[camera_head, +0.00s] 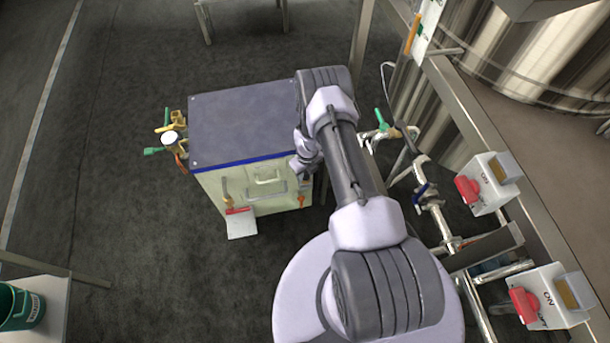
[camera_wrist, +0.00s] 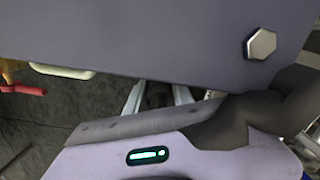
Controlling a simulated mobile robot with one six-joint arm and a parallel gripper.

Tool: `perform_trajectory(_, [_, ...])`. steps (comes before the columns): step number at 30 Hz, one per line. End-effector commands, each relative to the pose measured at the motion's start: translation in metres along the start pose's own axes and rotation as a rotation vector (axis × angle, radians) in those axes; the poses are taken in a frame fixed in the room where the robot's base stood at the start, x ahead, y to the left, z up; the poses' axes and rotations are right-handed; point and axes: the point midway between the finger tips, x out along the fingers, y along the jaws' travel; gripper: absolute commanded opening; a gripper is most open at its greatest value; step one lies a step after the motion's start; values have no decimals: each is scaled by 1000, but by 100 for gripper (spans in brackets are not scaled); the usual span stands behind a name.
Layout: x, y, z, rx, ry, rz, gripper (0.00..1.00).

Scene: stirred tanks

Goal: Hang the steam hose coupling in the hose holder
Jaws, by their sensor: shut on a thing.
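My gripper (camera_head: 305,168) is at the front right edge of a box-shaped cabinet (camera_head: 245,125) in the head view, partly hidden by my arm. In the wrist view its two pale fingers (camera_wrist: 157,96) show in a narrow gap, shut on a small dark thing (camera_wrist: 156,98). Most of that thing is covered, so I cannot tell its shape from the picture. I cannot make out a separate steam hose coupling or the hose holder with certainty in either view.
A green bucket (camera_head: 20,307) is at lower left.

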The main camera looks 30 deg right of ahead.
Motion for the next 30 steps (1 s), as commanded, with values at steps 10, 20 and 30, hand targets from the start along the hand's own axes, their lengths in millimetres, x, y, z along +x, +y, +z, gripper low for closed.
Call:
perform_trajectory(10, [1,0,0,-1,-1,-1,40])
perform_trajectory(20, [0,0,0,-1,-1,-1,50])
perform_trajectory(30, [-79,0,2,-1,-2,-1,50])
